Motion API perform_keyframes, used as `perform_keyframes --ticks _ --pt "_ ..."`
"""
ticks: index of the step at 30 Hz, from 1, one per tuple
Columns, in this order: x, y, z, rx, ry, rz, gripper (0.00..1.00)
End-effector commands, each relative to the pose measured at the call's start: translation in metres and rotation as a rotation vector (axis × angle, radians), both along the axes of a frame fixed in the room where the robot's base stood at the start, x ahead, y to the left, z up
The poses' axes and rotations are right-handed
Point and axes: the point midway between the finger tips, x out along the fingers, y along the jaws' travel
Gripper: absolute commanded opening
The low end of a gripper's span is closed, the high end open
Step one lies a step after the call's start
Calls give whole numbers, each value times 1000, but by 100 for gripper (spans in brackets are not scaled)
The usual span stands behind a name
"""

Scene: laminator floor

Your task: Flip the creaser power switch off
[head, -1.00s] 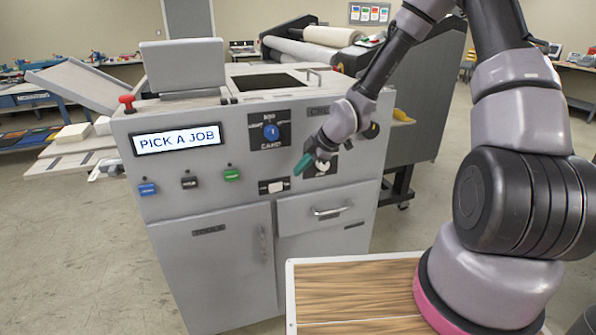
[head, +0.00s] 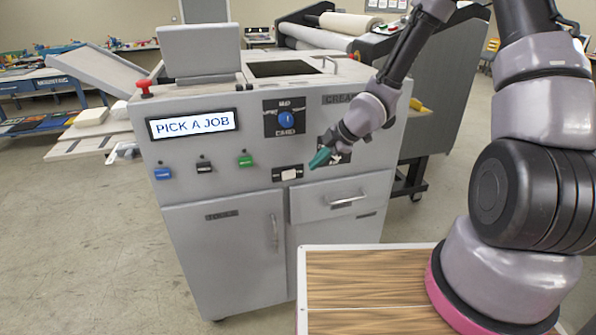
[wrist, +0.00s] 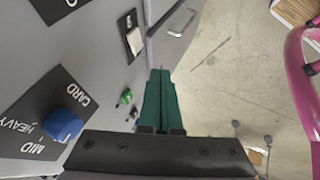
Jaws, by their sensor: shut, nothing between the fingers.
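The creaser (head: 235,210) is a grey cabinet with a control panel. A white rocker switch (head: 290,174) on a black plate sits above the drawer; it also shows in the wrist view (wrist: 134,40). Another black plate (head: 345,157) is right of it, partly hidden by my gripper. I cannot read either plate's label clearly, so which is the power switch is unclear. My gripper (head: 319,158) has green fingers, shut and empty, in front of the panel, up and right of the rocker. The wrist view shows the fingers (wrist: 160,74) pointing along the panel, apart from the rocker.
The drawer handle (head: 347,201) juts out below. A wood-topped surface (head: 350,285) is in front.

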Motion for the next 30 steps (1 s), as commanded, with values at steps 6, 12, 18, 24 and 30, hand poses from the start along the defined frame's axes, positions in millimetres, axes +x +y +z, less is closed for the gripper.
perform_keyframes --ticks 6,12,18,24,30 --pt "5 16 -22 0 3 4 0" --pt "17 40 -58 0 4 4 0" --pt "37 58 -79 1 -2 -2 0" --pt "57 68 -79 0 0 0 0" --pt "62 70 -78 0 0 0 0"
